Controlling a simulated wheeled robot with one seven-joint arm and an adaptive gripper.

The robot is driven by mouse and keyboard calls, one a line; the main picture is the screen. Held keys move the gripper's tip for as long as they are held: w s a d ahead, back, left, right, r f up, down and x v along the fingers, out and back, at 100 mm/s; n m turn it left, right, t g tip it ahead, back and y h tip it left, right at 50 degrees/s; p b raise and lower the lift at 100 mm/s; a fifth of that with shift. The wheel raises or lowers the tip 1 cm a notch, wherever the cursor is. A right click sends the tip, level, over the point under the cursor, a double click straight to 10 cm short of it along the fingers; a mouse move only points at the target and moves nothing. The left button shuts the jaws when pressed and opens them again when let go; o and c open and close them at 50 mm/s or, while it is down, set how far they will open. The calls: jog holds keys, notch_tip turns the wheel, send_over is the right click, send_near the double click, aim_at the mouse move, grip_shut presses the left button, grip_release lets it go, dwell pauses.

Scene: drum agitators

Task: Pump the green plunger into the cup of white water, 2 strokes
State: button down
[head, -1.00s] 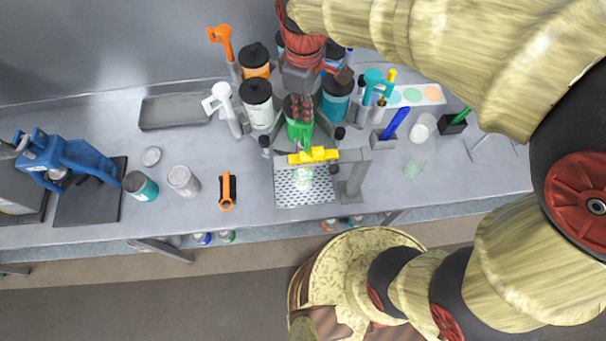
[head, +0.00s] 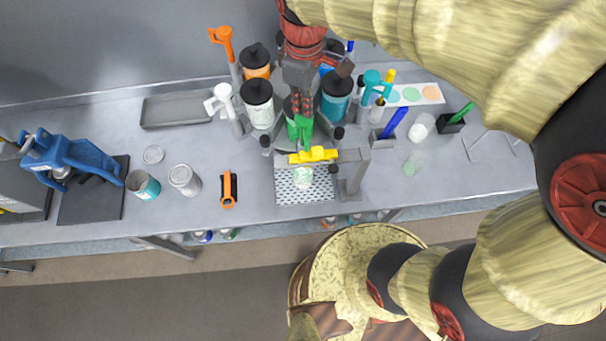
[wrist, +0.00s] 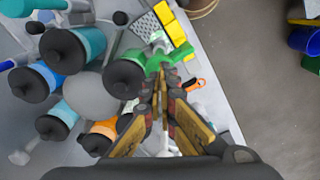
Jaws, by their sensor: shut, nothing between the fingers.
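The green plunger (head: 304,130) stands on its black-lidded canister in the middle of the rack; its green handle and spout also show in the wrist view (wrist: 150,60). The cup of white water (head: 303,176) stands on the perforated tray below the yellow bar, in front of the green plunger. My gripper (head: 302,108) points down at the green plunger. In the wrist view my gripper (wrist: 160,84) has its fingertips together beside the green handle, with nothing between them. Whether they touch the handle I cannot tell. My fingers hide part of the canister.
A white plunger (head: 222,102), an orange plunger (head: 222,42) and a teal plunger (head: 375,84) stand close around. A yellow bar (head: 314,155) on a grey stand crosses over the perforated tray (head: 290,199). The bench left of the orange-handled tool (head: 228,188) holds cans and a blue press (head: 70,155).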

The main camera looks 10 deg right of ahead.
aim_at(304, 118)
jog(key=shift+f, duration=0.15)
jog(key=shift+f+b, duration=1.6)
jog(key=shift+f, duration=0.8)
jog(key=shift+r, duration=0.15)
jog(key=shift+r+p, duration=1.8)
jog(key=shift+r, duration=0.6)
notch_tip(304, 118, up, 6)
jog(key=p, duration=0.4)
